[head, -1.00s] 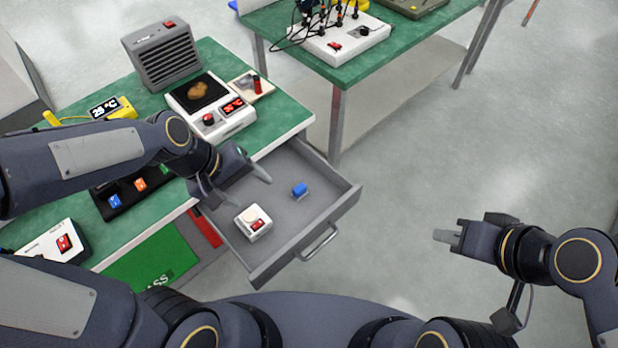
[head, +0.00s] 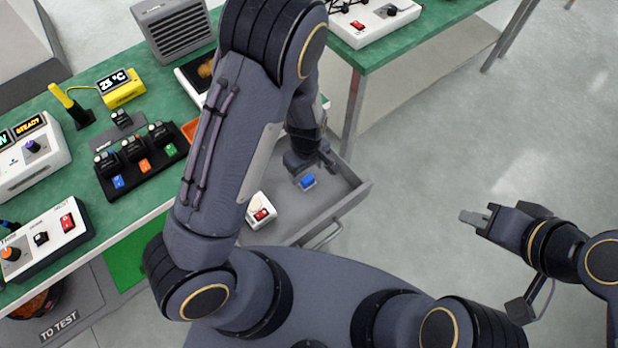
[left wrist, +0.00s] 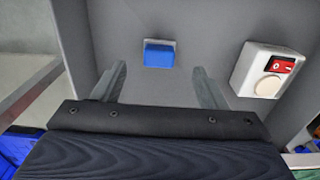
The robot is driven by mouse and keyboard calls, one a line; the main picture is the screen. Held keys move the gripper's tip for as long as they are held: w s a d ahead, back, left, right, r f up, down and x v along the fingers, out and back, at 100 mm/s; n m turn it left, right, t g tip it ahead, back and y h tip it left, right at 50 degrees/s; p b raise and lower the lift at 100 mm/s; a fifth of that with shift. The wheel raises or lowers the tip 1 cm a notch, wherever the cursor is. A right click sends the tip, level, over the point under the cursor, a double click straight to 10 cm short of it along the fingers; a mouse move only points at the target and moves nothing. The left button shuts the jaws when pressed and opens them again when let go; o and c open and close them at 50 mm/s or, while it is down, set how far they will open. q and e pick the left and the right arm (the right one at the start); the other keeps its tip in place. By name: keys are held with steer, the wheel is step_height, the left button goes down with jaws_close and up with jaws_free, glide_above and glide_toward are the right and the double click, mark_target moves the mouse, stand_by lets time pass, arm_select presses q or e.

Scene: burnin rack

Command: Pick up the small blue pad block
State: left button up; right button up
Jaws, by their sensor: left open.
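The small blue pad block (head: 307,181) lies on the floor of the open grey drawer (head: 345,206). In the left wrist view the blue block (left wrist: 159,54) lies beyond the fingertips, between their lines and a little left of centre. My left gripper (head: 313,171) is over the drawer, just above and beside the block in the head view. Its fingers (left wrist: 157,78) are apart with nothing between them. My right gripper (head: 478,222) is out over the floor at the right, away from the drawer; its finger gap is not clear.
A white box with a red switch (head: 261,211) sits in the drawer; it also shows in the left wrist view (left wrist: 268,76). The drawer walls stand around both. My left arm hides part of the green bench (head: 75,228). Open floor lies right of the drawer.

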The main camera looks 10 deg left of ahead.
mark_target(308, 178)
arm_select(q)
step_height(308, 178, down, 6)
steer(key=shift+r, duration=0.2)
steer(key=c, duration=1.1)
steer(key=shift+o, duration=0.2)
steer(key=shift+r, duration=0.15)
